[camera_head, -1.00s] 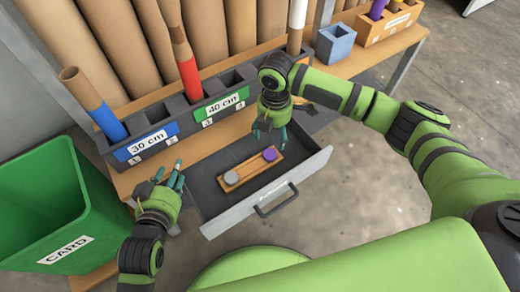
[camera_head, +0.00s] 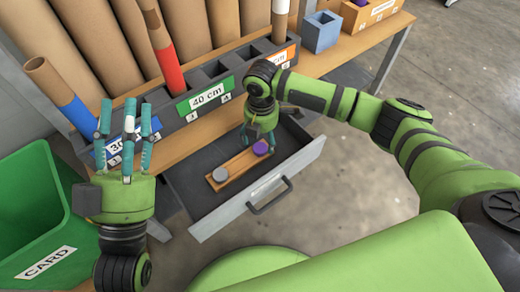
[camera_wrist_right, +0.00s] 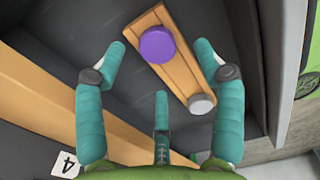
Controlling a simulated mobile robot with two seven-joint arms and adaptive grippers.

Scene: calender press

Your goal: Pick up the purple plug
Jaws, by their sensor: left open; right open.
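The purple plug (camera_head: 260,148) stands on a wooden strip (camera_head: 238,167) inside the open drawer, at the strip's far right end. In the right wrist view the purple plug (camera_wrist_right: 157,45) is ahead of my right gripper (camera_wrist_right: 165,70), whose teal fingers are spread and empty. In the head view my right gripper (camera_head: 258,132) is just above and behind the plug, partly hidden by its own wrist. A grey plug (camera_head: 220,174) sits at the strip's other end. My left gripper (camera_head: 126,130) is open and empty, raised in front of the blue-labelled rack end.
The drawer (camera_head: 190,200) is pulled out, its front panel and handle (camera_head: 270,195) facing me. A tube rack (camera_head: 190,115) stands behind it.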

